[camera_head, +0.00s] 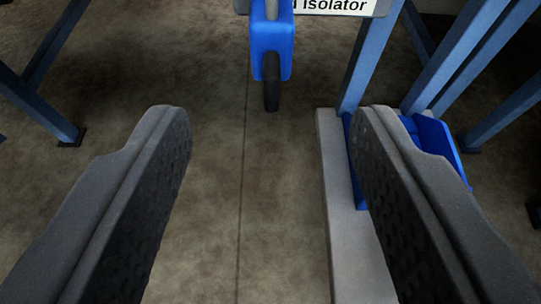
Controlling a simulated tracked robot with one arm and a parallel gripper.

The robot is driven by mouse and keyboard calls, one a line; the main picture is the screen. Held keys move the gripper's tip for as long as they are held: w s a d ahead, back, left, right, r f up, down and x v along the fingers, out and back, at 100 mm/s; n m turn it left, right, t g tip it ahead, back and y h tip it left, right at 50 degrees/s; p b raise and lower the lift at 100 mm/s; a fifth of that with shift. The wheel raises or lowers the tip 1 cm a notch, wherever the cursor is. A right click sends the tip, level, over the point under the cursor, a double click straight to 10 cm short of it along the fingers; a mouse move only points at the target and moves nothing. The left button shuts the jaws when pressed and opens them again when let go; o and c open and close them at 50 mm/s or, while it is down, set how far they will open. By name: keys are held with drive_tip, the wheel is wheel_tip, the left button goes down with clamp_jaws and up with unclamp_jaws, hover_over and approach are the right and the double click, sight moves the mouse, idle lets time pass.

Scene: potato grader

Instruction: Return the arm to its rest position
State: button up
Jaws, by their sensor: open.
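My gripper (271,112) shows in the head camera view as two dark grey fingers with textured inner pads, one on each side. The fingers stand wide apart with nothing between them. Bare floor shows through the gap. The rest of my arm is out of view, so its overall pose cannot be told.
Blue steel legs (368,52) stand at right and left. A pale plinth (340,225) and a blue part (438,143) lie partly behind the right finger. Concrete floor (215,200) is clear centrally.

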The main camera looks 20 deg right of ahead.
drive_tip(key=w+a+r+n+t, duration=0.1)
drive_tip(key=w+r, duration=0.4)
drive_tip(key=r, duration=0.4)
drive_tip(key=w+a+r, duration=0.1)
drive_tip(key=w+r, duration=0.5)
drive_tip(key=r, duration=0.3)
drive_tip(key=w+a+r+n+y, duration=0.1)
drive_tip(key=w+a+r, duration=0.1)
drive_tip(key=r, duration=1)
drive_tip(key=w+a+r+y, duration=0.1)
drive_tip(key=w+a+r, duration=0.1)
drive_tip(key=r, duration=1)
drive_tip(key=s+a+r, duration=0.2)
drive_tip(key=s+r, duration=0.1)
drive_tip(key=r, duration=0.5)
drive_tip(key=s+a+r+t, duration=0.1)
drive_tip(key=s+a+r, duration=0.15)
drive_tip(key=r, duration=0.55)
drive_tip(key=s+a+r, duration=0.1)
drive_tip(key=s+r, duration=0.3)
drive_tip(key=r, duration=0.4)
drive_tip(key=s+a+r+n+y, duration=0.1)
drive_tip(key=s+a+r, duration=0.3)
drive_tip(key=s+r, duration=1.1)
drive_tip(key=shift+s+a+r+t+y, duration=0.15)
drive_tip(key=shift+s+r+t+y, duration=0.15)
drive_tip(key=shift+s, duration=0.05)
drive_tip(key=shift+c, duration=0.3)
